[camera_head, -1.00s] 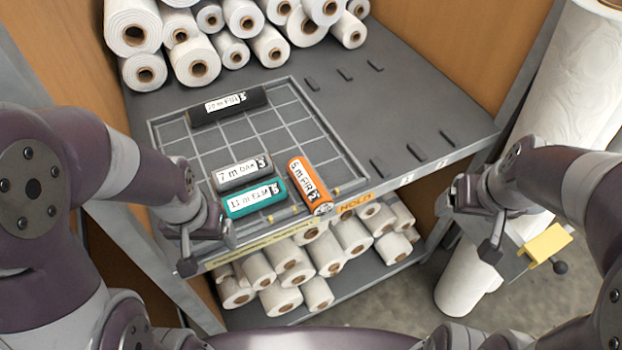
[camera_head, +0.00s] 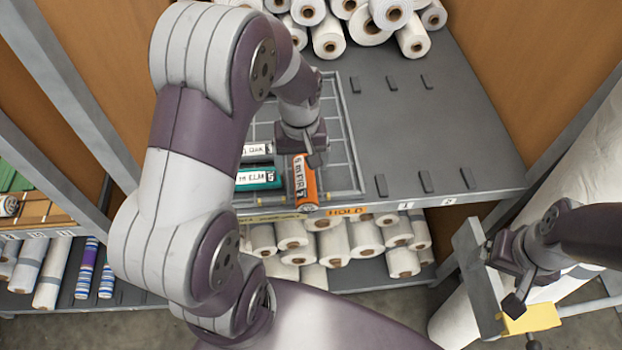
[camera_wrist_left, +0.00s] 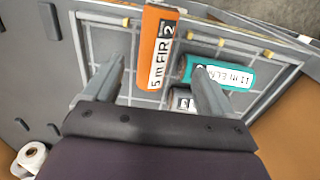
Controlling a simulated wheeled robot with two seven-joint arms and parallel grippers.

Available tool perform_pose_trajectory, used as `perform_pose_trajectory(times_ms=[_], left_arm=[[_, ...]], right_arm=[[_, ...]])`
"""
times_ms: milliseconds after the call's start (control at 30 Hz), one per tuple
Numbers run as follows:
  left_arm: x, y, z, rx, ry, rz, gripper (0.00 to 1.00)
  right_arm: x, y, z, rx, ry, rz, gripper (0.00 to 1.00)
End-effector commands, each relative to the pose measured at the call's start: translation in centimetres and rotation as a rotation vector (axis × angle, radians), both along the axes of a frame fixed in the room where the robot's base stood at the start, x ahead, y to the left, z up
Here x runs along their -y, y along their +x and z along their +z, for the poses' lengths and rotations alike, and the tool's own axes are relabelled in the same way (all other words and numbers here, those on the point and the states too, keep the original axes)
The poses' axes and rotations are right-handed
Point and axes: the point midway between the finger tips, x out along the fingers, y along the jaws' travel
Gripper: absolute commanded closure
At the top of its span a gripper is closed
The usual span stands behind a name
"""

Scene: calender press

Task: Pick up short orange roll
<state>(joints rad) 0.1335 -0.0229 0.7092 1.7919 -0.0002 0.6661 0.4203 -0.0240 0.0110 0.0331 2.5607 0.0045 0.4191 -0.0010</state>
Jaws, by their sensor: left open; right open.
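The short orange roll (camera_head: 304,182) lies on the gridded tray (camera_head: 347,150) near the shelf's front edge, its label facing up. It also shows in the left wrist view (camera_wrist_left: 158,48), ahead of and between my open fingers. My left gripper (camera_head: 314,155) is over the tray at the back end of the orange roll; in the left wrist view its fingers (camera_wrist_left: 160,80) are spread with nothing held. I cannot tell its exact height above the roll. My right gripper (camera_head: 500,275) is open and empty, right of the shelf.
A teal roll (camera_head: 258,178) and a grey roll (camera_head: 257,150) lie just left of the orange roll, close to one left finger. White rolls (camera_head: 328,38) are stacked behind. The shelf (camera_head: 420,120) right of the tray is clear apart from small dark blocks.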

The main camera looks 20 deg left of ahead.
Motion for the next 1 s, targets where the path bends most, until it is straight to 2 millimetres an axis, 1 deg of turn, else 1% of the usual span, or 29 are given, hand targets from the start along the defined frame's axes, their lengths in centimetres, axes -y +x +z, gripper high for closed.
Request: perform_pose_trajectory(times_ms=[100, 267, 400, 500, 600, 767, 800, 867, 900, 933, 967, 1000], left_arm=[[0.1, -0.1, -2.3, -0.003, -0.001, -0.002, 0.15], [0.2, -0.2, -4.0, 0.0, 0.0, -0.003, 0.15], [0.7, -0.9, -6.5, -0.004, 0.0, -0.005, 0.15], [0.7, -0.8, -8.2, -0.001, -0.001, -0.004, 0.15], [0.6, -0.7, -8.8, 0.002, 0.0, -0.004, 0.15], [0.6, -0.7, -8.8, 0.003, 0.001, -0.004, 0.15], [0.6, -0.7, -8.8, 0.003, 0.001, -0.004, 0.28], [0.6, -0.7, -8.8, 0.003, 0.001, -0.004, 0.47], [0.6, -0.7, -8.8, 0.003, 0.001, -0.004, 0.6], [0.6, -0.7, -8.8, 0.003, 0.001, -0.004, 0.7], [0.6, -0.7, -8.8, 0.003, 0.001, -0.004, 0.77], [0.6, -0.7, -8.7, 0.003, 0.001, -0.004, 0.77]], right_arm=[[0.0, 0.0, 0.4, 0.0, 0.0, 0.0, 0.16], [0.0, 0.0, 0.9, 0.0, 0.0, 0.0, 0.16], [0.0, 0.0, 2.0, 0.0, 0.0, 0.0, 0.16], [0.0, 0.0, 1.9, 0.0, 0.0, 0.001, 0.16], [0.0, 0.0, 1.9, 0.0, 0.0, 0.001, 0.16], [0.0, 0.0, 1.8, 0.0, 0.0, 0.001, 0.16], [0.0, 0.0, 1.8, 0.0, 0.0, 0.001, 0.16], [0.0, 0.0, 1.8, 0.0, 0.0, 0.001, 0.16], [0.0, 0.0, 1.8, 0.0, 0.0, 0.001, 0.16], [0.0, 0.0, 1.8, 0.0, 0.0, 0.001, 0.16], [0.0, 0.0, 1.8, 0.0, 0.0, 0.001, 0.16], [0.0, 0.0, 1.8, 0.0, 0.0, 0.001, 0.16]])
